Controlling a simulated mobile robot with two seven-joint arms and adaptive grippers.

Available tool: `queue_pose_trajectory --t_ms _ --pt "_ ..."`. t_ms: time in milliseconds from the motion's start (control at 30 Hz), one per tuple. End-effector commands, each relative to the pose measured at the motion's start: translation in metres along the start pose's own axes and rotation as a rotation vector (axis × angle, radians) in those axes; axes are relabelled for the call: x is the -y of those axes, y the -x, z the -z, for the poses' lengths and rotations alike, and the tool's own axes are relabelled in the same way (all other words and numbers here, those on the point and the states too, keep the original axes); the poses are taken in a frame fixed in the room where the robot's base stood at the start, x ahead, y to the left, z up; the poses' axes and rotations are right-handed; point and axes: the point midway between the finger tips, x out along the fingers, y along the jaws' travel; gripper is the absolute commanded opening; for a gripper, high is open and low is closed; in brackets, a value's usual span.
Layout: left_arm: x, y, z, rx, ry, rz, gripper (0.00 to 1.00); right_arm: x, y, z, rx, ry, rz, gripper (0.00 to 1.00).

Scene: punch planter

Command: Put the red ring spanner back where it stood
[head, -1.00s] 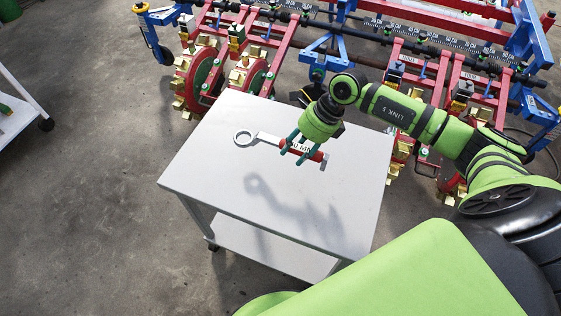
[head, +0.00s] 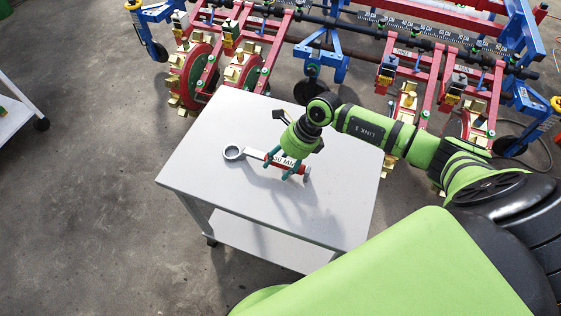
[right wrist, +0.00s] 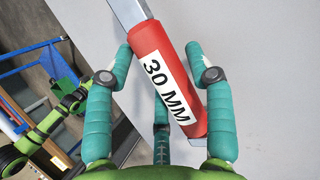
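The red ring spanner has a grey ring and shank (head: 233,152) and a red handle with a white "30 MM" label (right wrist: 165,85). The spanner is at or just above the white table top (head: 205,172), ring to the left. Whether it touches the top is hard to tell. My left gripper is not in view.
A red and blue planter (head: 335,60) with gold-toothed wheels stands just behind the table. The front of the table top is bare apart from shadows. A white cart (head: 15,110) stands at the far left. Concrete floor lies between.

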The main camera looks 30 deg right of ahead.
Motion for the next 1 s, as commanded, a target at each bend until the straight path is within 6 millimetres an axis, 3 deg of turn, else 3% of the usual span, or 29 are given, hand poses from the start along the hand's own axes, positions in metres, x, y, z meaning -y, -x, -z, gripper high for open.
queue_pose_trajectory --t_ms 367,800,1000 --pt "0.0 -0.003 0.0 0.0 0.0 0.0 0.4 0.001 -0.004 0.002 -0.001 -0.001 -0.001 0.64" --pt "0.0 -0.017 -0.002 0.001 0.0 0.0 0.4 0.009 0.06 -0.004 0.0 0.001 0.003 0.64" --pt "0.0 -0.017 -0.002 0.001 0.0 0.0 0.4 0.008 0.069 -0.005 0.0 0.001 0.0 0.64"
